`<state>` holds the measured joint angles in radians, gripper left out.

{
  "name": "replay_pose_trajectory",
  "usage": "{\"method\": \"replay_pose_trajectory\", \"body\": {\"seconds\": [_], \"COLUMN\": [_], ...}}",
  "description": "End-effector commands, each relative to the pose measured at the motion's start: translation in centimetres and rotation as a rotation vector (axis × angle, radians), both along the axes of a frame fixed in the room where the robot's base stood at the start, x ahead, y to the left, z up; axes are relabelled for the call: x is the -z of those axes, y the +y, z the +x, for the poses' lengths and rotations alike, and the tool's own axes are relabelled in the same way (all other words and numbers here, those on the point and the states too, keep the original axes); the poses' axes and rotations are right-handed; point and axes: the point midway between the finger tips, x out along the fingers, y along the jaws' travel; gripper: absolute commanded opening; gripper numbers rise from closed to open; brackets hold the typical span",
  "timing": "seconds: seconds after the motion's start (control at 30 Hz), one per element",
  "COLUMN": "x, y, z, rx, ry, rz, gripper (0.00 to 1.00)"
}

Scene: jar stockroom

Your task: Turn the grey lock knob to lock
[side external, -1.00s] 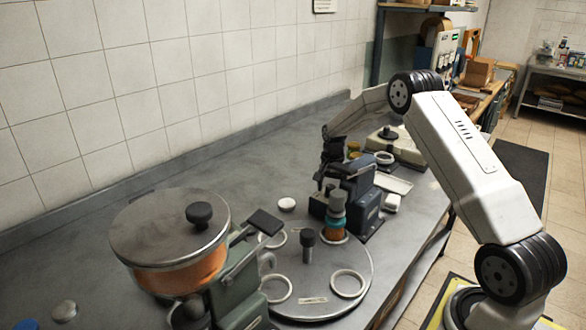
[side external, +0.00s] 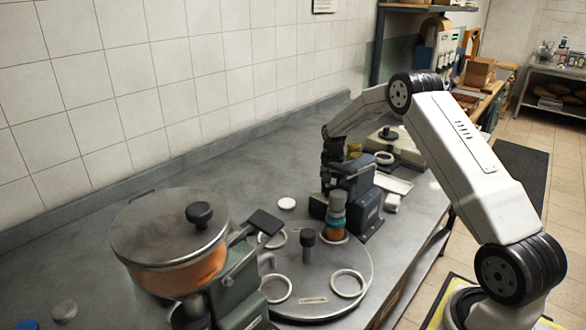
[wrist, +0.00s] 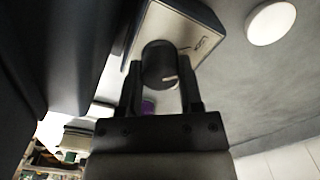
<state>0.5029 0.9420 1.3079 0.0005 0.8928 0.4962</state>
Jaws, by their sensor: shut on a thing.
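The lock knob (wrist: 158,62) is round and dark grey in the wrist view, with a short pale pointer mark on its lower right edge. It sits on a pale panel (wrist: 180,22) with small dark lettering too blurred to read. My gripper (wrist: 161,78) is shut on the knob, one finger on each side. In the side external view my gripper (side external: 331,172) points down behind the blue-grey capping machine (side external: 362,188). The knob is hidden in that view.
A round turntable (side external: 330,265) with pale rings and a jar (side external: 336,224) stands in front of the machine. A white lid (side external: 286,203) lies on the counter to its left; the wrist view shows a white disc (wrist: 271,22). A lidded pot (side external: 170,235) stands at front left.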

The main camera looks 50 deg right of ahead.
Motion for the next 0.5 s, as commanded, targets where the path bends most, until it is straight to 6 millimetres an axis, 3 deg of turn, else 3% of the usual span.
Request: {"method": "replay_pose_trajectory", "body": {"seconds": [0.33,0.37,0.43,0.47,0.5], "x": [-0.06,-0.06,-0.06,-0.05,-0.05], "y": [-0.09,-0.09,-0.09,-0.08,-0.08], "z": [0.07,0.07,0.07,0.06,0.05], "rx": [-0.018,-0.018,-0.018,-0.018,-0.018], "ry": [-0.003,-0.003,-0.002,-0.002,-0.002], "rz": [-0.003,-0.003,-0.002,-0.002,-0.002], "gripper": [0.00,0.52,0.75,0.81,0.81]}}
